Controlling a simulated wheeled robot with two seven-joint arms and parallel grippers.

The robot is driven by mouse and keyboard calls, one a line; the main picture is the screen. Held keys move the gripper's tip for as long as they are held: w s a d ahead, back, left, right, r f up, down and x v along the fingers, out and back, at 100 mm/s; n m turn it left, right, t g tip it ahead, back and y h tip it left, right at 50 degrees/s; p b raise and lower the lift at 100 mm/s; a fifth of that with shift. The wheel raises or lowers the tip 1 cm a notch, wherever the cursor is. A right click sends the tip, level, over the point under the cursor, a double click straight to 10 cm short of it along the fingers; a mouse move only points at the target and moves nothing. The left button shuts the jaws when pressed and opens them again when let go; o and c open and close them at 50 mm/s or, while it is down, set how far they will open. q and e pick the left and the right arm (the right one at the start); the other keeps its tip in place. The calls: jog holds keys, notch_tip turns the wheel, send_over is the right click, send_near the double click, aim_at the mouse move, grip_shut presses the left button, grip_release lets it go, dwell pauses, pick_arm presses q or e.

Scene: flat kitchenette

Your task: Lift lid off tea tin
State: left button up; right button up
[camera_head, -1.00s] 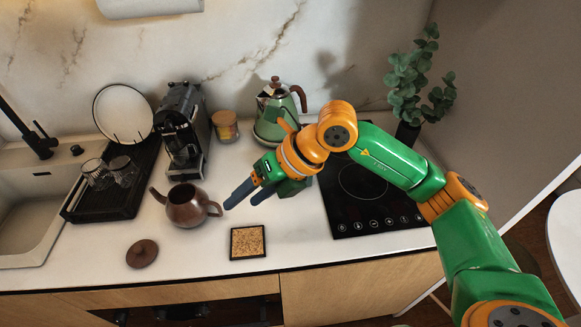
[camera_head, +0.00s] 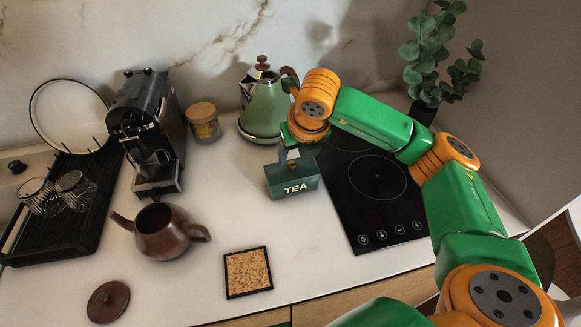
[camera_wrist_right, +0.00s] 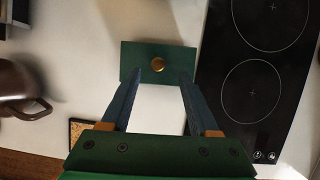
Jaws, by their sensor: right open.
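The dark green tea tin (camera_head: 293,188) stands on the white counter, left of the black hob, its TEA label facing me. In the right wrist view its green lid (camera_wrist_right: 135,60) shows from above, with a round brass knob (camera_wrist_right: 158,65) in the middle. My right gripper (camera_head: 288,157) points down just above the tin and partly hides its top in the head view. In the wrist view the right gripper (camera_wrist_right: 159,80) is open and empty, its two fingers apart on either side of the knob's line. My left gripper is not in view.
A green kettle (camera_head: 264,108) stands close behind the tin. A brown teapot (camera_head: 163,236) is to the left, its loose lid (camera_head: 108,302) in front. A cork trivet (camera_head: 248,273) lies in front of the tin. The black hob (camera_head: 350,205) is beside it.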

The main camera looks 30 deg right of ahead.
aim_at(292, 163)
jog(key=p+x, duration=0.1)
jog(key=x, duration=0.3)
jog(key=shift+w+a+f, duration=0.1)
jog(key=shift+w+a, duration=0.05)
jog(key=shift+w, duration=0.05)
jog(key=shift+s, duration=0.15)
jog(key=c, duration=0.3)
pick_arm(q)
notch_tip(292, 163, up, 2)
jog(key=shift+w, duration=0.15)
pick_arm(e)
grip_shut()
